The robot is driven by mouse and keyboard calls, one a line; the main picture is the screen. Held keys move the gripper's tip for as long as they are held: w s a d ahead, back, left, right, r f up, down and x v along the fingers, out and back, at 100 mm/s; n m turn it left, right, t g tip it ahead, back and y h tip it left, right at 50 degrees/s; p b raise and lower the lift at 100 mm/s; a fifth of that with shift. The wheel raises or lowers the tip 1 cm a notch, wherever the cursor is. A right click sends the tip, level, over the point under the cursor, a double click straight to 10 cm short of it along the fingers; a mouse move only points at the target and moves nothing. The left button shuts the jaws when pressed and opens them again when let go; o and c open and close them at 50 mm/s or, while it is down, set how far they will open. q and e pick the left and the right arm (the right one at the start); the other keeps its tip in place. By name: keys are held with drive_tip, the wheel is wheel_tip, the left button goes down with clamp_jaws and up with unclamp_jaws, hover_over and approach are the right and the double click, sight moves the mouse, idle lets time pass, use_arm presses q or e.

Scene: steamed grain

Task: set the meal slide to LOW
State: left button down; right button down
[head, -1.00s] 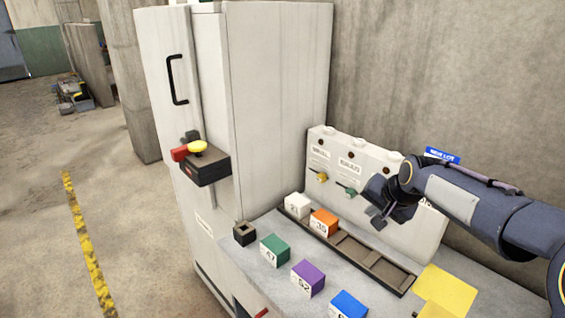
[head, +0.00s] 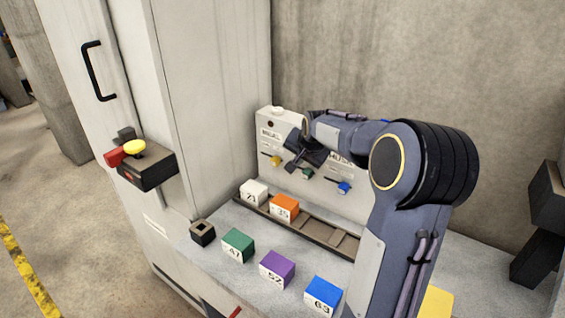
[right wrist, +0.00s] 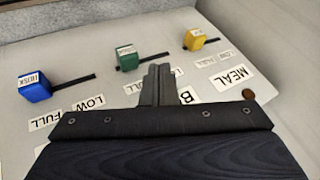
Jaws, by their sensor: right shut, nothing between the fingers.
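The meal slide is the yellow knob (head: 276,160) on the pale upright panel (head: 262,125); its slot runs out to the left. My right gripper (head: 302,160) is shut and empty in front of the panel. In the right wrist view its fingertips (right wrist: 158,72) overlap the panel just right of the green knob (right wrist: 128,56), below and left of the yellow one. Contact cannot be told.
A blue knob (head: 344,187) is farther right on the panel. White (head: 254,192) and orange (head: 284,207) blocks sit in a dark rack (head: 318,233). Green (head: 237,244), purple (head: 277,268) and blue (head: 322,294) blocks stand on the counter. A tall cabinet (head: 205,90) rises at left.

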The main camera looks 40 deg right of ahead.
sight(275, 161)
use_arm(q)
drive_tip(key=shift+r+p, duration=1)
drive_tip(key=shift+r, duration=0.05)
use_arm(e)
drive_tip(key=shift+w+d+f, duration=0.1)
drive_tip(key=shift+w+f, duration=0.9)
drive_tip(key=shift+w, duration=0.35)
drive_tip(key=shift+w+d+f, duration=0.15)
drive_tip(key=shift+w+f, duration=0.85)
drive_tip(key=shift+w, duration=0.35)
drive_tip(key=shift+w+d+f, duration=0.1)
drive_tip(key=shift+w+f, duration=0.9)
drive_tip(key=shift+w, duration=0.35)
drive_tip(key=shift+w, duration=0.1)
use_arm(q)
drive_tip(key=shift+w+a+r, duration=0.15)
drive_tip(key=shift+w+a, duration=0.05)
drive_tip(key=shift+w, duration=0.45)
use_arm(e)
drive_tip(key=w, duration=0.1)
drive_tip(key=w+a, duration=0.1)
drive_tip(key=w, duration=0.3)
drive_tip(key=shift+w+a, duration=0.2)
drive_tip(key=shift+a, duration=0.2)
